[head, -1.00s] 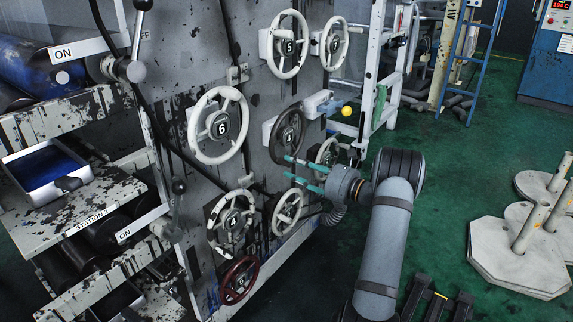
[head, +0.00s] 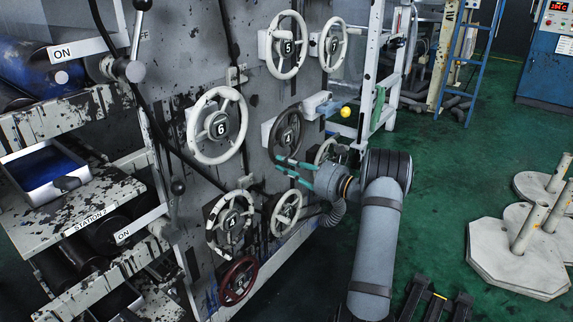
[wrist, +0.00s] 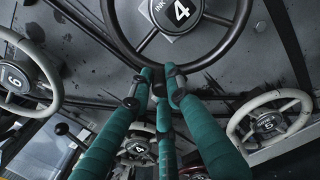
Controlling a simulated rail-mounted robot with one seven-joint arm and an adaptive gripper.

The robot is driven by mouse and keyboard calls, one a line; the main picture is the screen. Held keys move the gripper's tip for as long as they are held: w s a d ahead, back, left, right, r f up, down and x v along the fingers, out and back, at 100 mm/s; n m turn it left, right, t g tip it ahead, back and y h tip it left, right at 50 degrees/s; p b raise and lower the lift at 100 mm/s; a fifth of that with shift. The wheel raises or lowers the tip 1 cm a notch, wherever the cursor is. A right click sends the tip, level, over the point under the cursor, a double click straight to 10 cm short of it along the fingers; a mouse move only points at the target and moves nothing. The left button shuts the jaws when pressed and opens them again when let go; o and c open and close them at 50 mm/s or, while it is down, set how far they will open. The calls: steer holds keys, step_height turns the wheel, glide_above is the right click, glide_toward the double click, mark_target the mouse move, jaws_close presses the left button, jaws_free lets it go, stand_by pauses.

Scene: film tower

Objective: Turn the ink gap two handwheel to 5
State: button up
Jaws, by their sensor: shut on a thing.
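The dark grey handwheel (head: 299,118) on the grey machine panel shows a 4 at its hub. In the wrist view, the same dark wheel (wrist: 240,25) is at the top, with a 4 and the letters "INK" partly readable. My gripper (head: 278,164) has teal fingers at the wheel's lower rim. In the wrist view, my gripper (wrist: 160,73) has its fingertips close together at the near rim and is shut on it. The fingertips cover part of the rim.
Close by are white handwheels showing 6 (head: 192,128), 5 (head: 270,48), 7 (head: 324,47) and another 4 (head: 211,222). A dark red wheel (head: 224,292) is below.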

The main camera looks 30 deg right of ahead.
steer(key=shift+r, duration=0.1)
jaws_close()
stand_by(0.3)
